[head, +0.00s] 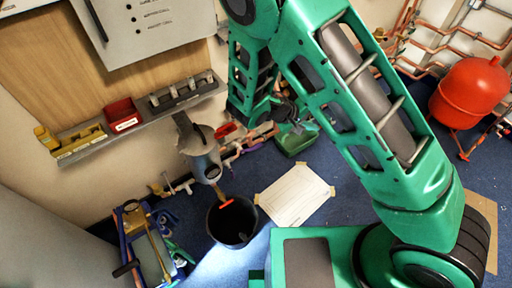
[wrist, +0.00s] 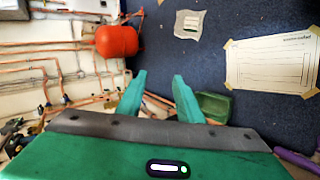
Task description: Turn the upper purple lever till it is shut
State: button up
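My gripper (wrist: 160,82) shows in the wrist view with its two green fingers apart and nothing between them. In the head view my arm largely hides it. A purple bar (wrist: 297,160) crosses the lower right corner of the wrist view, to the right of the fingers and apart from them. I cannot tell whether it is a lever or a pipe. In the head view a small pinkish-purple piece (head: 231,160) sits beside the copper pipework, right of the grey funnel-shaped vessel. No upper purple lever can be made out clearly.
A red tank (head: 470,92) and copper pipes stand at the right. A green box (head: 296,141), a taped paper sheet (head: 296,195) and a black bucket (head: 232,222) are on the blue floor. A grey shelf (head: 140,122) runs along the wall.

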jog(key=a+f+n+t, duration=0.65)
jog(key=a+f, duration=0.35)
jog(key=a, duration=0.3)
jog(key=n+t+y, duration=0.6)
jog(key=n+y, duration=0.1)
send_near(255, 147)
jog(key=shift+g, duration=0.25)
jog(key=x, duration=1)
jog(key=shift+w+f, duration=0.25)
jog(key=shift+w, duration=0.15)
grip_shut()
